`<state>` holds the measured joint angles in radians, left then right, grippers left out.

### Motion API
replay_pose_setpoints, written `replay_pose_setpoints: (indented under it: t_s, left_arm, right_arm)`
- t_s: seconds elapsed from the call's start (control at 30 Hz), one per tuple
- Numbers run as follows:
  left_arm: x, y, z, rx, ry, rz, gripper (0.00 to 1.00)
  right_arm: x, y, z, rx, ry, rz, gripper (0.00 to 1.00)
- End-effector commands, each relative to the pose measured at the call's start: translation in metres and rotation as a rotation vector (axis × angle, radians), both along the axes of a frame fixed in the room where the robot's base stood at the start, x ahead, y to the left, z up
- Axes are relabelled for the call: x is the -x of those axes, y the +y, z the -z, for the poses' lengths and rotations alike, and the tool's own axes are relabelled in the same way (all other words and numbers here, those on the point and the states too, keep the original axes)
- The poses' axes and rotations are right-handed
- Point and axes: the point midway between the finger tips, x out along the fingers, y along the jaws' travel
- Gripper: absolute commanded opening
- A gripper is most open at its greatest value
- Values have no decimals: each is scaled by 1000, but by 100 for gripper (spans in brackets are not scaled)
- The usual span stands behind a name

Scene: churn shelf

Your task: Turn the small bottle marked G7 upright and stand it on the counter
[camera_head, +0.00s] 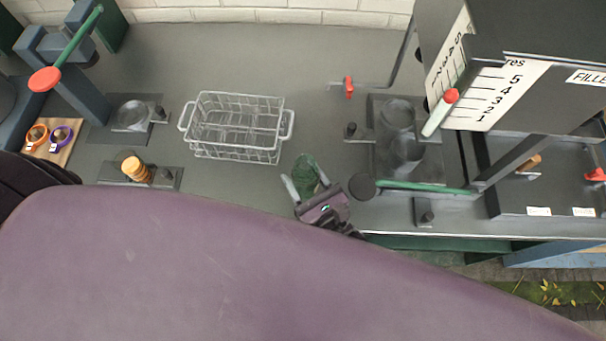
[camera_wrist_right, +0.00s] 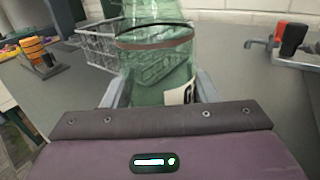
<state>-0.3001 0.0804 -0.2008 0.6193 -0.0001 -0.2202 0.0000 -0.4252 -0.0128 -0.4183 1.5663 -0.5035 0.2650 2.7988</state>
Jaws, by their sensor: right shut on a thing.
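A green see-through bottle (camera_head: 305,175) is between the fingers of my right gripper (camera_head: 306,190) in the head view, near the counter's front edge. In the right wrist view the bottle (camera_wrist_right: 160,75) fills the space between the fingers of my right gripper (camera_wrist_right: 160,92), which is shut on it. A dark band crosses it, and part of a white label with dark print shows low on its right side; the mark cannot be read. I cannot tell whether its base touches the grey counter (camera_head: 320,130). My left gripper is not in view.
A white wire basket (camera_head: 237,127) stands left of the bottle. A dark round knob on a green-handled lever (camera_head: 425,187) is close at right, beside a machine with scales. An orange-topped item (camera_head: 136,169) is at left. The counter behind the bottle is clear.

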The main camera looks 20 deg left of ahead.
Motion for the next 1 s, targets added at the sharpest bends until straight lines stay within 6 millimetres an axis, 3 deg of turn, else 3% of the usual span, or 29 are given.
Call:
replay_pose_setpoints:
  t_s: [0.27,1.0]
  left_arm:
    - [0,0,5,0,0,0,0]
    - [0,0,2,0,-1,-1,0]
  right_arm:
    - [0,0,11,0,0,1,29]
    - [0,0,14,-1,-1,0,29]
